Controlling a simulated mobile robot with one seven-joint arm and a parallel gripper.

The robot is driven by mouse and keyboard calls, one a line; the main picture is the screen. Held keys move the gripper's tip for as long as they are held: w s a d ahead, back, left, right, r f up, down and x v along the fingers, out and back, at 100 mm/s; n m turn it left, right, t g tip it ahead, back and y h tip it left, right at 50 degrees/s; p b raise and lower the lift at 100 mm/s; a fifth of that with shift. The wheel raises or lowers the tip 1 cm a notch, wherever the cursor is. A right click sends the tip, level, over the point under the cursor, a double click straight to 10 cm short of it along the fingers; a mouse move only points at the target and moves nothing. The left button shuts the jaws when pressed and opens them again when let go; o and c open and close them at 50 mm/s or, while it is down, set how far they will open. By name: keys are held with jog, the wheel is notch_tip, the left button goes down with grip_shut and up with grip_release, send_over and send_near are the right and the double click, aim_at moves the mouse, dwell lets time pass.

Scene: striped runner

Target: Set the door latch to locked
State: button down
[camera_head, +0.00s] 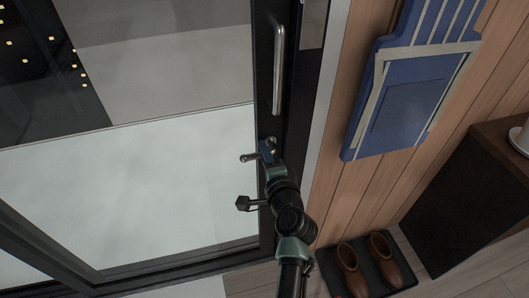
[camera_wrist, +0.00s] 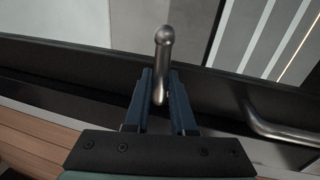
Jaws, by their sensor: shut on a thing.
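The door latch (camera_wrist: 162,60) is a rounded metal lever on the door's dark frame. In the wrist view it stands between the two blue fingers of my gripper (camera_wrist: 160,92), which are shut on it. In the head view my gripper (camera_head: 268,150) is at the dark door stile, below the long handle, and the latch (camera_head: 249,158) shows as a small metal piece at its left. The base of the latch is hidden by the fingers. The glass door (camera_head: 150,180) has a dark frame.
A long metal pull handle (camera_head: 279,70) is above the latch on the door frame, and it also shows at right in the wrist view (camera_wrist: 285,133). A blue hanging item (camera_head: 405,95) is on the wood wall. Brown shoes (camera_head: 352,272) stand on a dark mat beside a dark cabinet (camera_head: 460,200).

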jog(key=c, duration=1)
grip_release()
jog(key=p+v, duration=0.2)
jog(key=v, duration=1.1)
jog(key=shift+r, duration=0.1)
